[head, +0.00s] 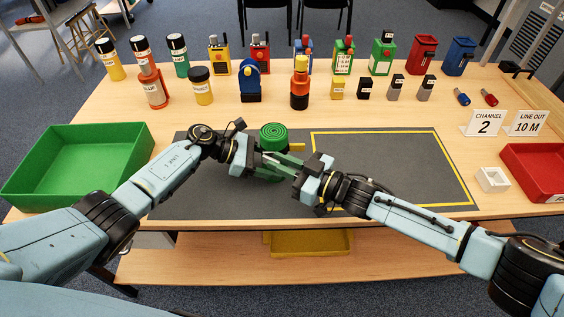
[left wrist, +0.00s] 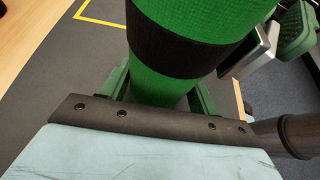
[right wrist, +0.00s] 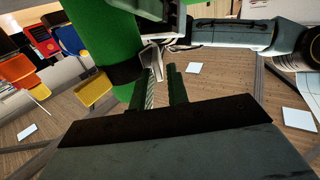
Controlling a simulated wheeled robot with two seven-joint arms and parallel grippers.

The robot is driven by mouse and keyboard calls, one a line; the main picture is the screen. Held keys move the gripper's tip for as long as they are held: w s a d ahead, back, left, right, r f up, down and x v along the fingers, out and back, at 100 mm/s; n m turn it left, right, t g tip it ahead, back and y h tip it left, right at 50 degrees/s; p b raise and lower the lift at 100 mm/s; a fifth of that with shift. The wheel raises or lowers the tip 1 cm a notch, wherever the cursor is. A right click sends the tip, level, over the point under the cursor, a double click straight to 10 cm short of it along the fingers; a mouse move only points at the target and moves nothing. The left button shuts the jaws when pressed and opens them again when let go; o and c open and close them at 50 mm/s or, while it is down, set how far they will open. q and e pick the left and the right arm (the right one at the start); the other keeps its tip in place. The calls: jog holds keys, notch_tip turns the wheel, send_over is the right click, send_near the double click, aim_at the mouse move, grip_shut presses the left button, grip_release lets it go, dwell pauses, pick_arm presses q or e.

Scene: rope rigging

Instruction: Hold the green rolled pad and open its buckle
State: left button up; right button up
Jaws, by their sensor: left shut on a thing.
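The green rolled pad (head: 273,134) stands upright above the grey mat, its spiral end facing up. A black strap (left wrist: 185,48) goes around it, with a grey metal buckle (left wrist: 250,52) on its side. My left gripper (head: 268,163) is shut on the pad, with its fingers on both sides of the roll in the left wrist view. My right gripper (right wrist: 163,72) is open, its two fingers a small gap apart. Its fingertips are close to the buckle (right wrist: 152,55) in the right wrist view; I cannot tell whether they touch it.
The grey mat (head: 390,170) has a yellow outline and much free room at right. A green tray (head: 135,170) is at left, a red tray (head: 535,158) and small white box (head: 493,179) at right. Bottles, radios and canisters stand in rows behind. A yellow tray (head: 310,243) sits below.

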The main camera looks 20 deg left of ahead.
grip_shut()
jog(key=shift+s+f, duration=0.1)
pick_arm(q)
jog(key=shift+d, duration=0.1)
pick_arm(e)
jog(key=shift+s+a+r+m+t+h, duration=0.1)
jog(key=shift+s+a+m+t+h, duration=0.35)
jog(key=shift+m+t+h, duration=1)
jog(key=shift+s+a+r+m+t+h, duration=0.15)
jog(key=shift+s+a+m+t+h, duration=0.2)
jog(key=shift+m+t+h, duration=1.05)
jog(key=shift+s+a+r+m+t+h, duration=0.1)
jog(key=shift+s+a+m+t+h, duration=0.6)
jog(key=shift+t, duration=1.35)
jog(key=shift+w+d+f+m, duration=0.1)
jog(key=shift+w+d+m, duration=0.1)
jog(key=shift+d+m, duration=0.15)
